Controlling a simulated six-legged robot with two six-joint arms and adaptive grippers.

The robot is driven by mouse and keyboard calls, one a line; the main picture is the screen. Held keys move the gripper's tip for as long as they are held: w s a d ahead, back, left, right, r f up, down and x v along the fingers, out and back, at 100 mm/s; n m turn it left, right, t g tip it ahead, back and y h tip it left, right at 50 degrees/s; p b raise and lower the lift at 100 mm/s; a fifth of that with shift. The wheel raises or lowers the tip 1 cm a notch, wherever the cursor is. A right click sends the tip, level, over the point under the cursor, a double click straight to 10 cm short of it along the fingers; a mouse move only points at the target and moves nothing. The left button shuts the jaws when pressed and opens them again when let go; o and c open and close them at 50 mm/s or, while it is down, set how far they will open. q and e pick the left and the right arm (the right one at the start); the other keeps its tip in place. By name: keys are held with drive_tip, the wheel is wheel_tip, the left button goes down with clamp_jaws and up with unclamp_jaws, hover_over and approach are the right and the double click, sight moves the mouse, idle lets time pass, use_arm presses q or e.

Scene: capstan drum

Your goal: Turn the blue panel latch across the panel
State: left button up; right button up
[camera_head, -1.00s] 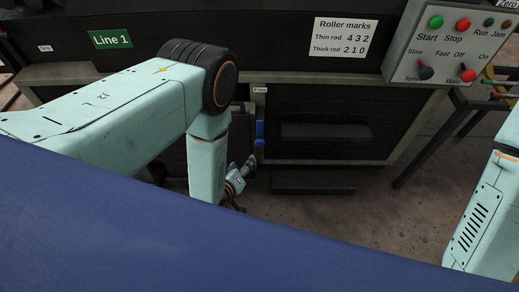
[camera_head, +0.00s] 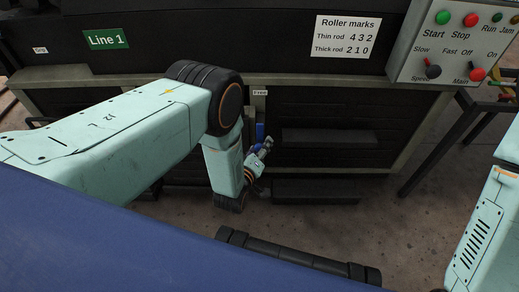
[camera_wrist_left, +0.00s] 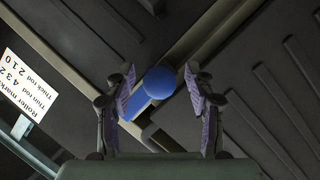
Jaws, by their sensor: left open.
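The blue panel latch (camera_head: 260,131) shows in the head view as a small upright blue piece on the dark panel front, below the small "Free" label. My left gripper (camera_head: 267,144) is at its lower end and hides part of it. In the left wrist view the latch has a round blue knob (camera_wrist_left: 159,82) and a blue bar (camera_wrist_left: 136,104) running down-left from it. The open fingers of my left gripper (camera_wrist_left: 160,74) stand on either side of the knob, with a visible gap at each side. My right gripper is out of view.
A grey control box (camera_head: 450,45) with buttons and levers is at upper right. The "Roller marks" sign (camera_head: 346,37) and green "Line 1" sign (camera_head: 106,39) are above. Bare floor (camera_head: 380,225) lies in front.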

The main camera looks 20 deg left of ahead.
use_arm(q)
drive_tip(key=shift+c, duration=0.3)
clamp_jaws()
idle(0.3)
